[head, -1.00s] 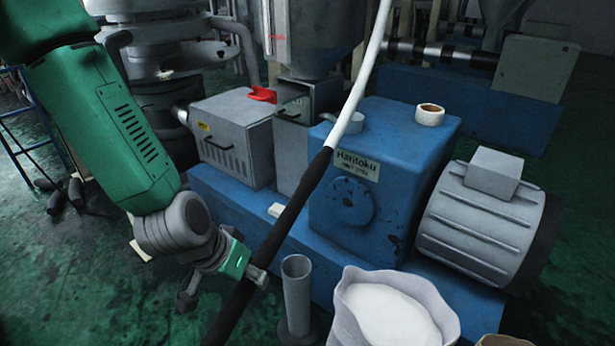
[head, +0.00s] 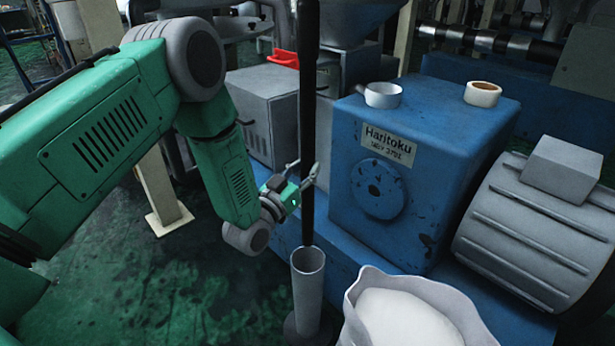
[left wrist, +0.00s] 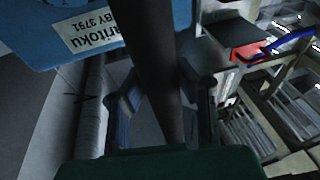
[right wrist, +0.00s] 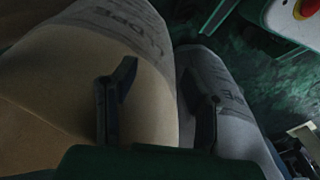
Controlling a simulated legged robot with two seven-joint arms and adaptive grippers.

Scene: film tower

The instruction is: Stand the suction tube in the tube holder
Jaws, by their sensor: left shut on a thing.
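The suction tube is a long black tube (head: 308,110), near upright in the head view, its top beyond the frame. My left gripper (head: 304,178) is shut on it above its lower end. In the left wrist view the tube (left wrist: 160,60) runs between the fingers of that gripper (left wrist: 165,105). The tube holder, a grey open-topped cylinder (head: 308,295), stands below. The tube's lower end shows at the holder's back rim; I cannot tell whether it is above, behind or just inside the mouth. My right gripper (right wrist: 160,95) is open and empty, outside the head view.
A blue machine (head: 450,140) stands right behind the holder. A white sack of pale granules (head: 405,310) stands close to the holder's right. In the right wrist view a tan sack (right wrist: 60,90) and a greyish sack (right wrist: 235,110) lie under the fingers. Green floor is free at left.

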